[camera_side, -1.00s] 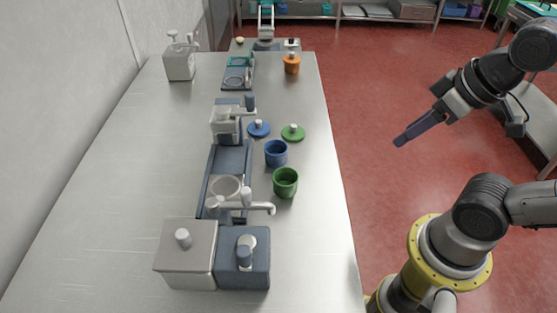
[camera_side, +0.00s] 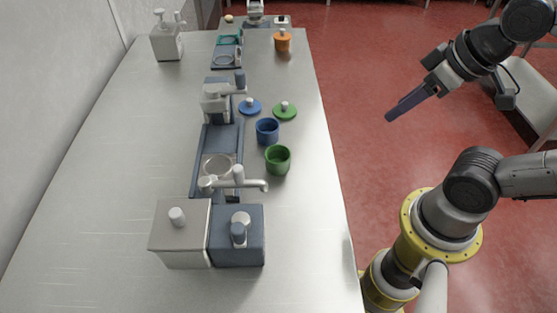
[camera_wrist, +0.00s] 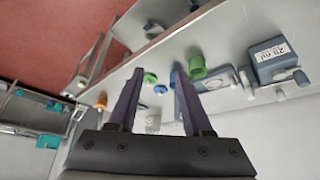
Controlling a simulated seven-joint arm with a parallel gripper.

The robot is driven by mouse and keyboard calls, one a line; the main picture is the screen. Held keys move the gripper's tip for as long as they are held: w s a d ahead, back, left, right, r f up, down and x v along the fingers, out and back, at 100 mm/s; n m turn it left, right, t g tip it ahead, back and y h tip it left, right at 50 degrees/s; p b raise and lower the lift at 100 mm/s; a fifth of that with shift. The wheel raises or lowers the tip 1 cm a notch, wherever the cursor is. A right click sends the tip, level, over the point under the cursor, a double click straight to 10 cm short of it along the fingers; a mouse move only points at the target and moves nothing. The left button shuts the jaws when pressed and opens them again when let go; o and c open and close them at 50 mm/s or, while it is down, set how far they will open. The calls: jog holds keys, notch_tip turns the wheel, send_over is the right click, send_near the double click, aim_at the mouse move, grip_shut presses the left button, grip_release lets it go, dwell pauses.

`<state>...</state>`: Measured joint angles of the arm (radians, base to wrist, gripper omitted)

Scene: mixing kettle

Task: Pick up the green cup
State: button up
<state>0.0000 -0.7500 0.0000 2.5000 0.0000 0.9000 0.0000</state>
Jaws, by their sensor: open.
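The green cup (camera_side: 277,160) stands upright on the steel table, near its right edge in the side view. It also shows in the wrist view (camera_wrist: 197,68), near the top, by the tip of the right-hand finger. My gripper (camera_side: 389,116) is open and empty in the side view, raised over the red floor to the right of the table, well apart from the cup. In the wrist view its two dark fingers (camera_wrist: 158,72) stand spread with nothing gripped between them.
A blue cup (camera_side: 267,131) stands just behind the green cup. A blue lid (camera_side: 250,107) and a green lid (camera_side: 285,111) lie beyond it. A dispenser with a tap (camera_side: 240,235) stands in front, left of the cup. The table's right strip is clear.

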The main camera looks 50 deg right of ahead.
jog(key=o, duration=0.8)
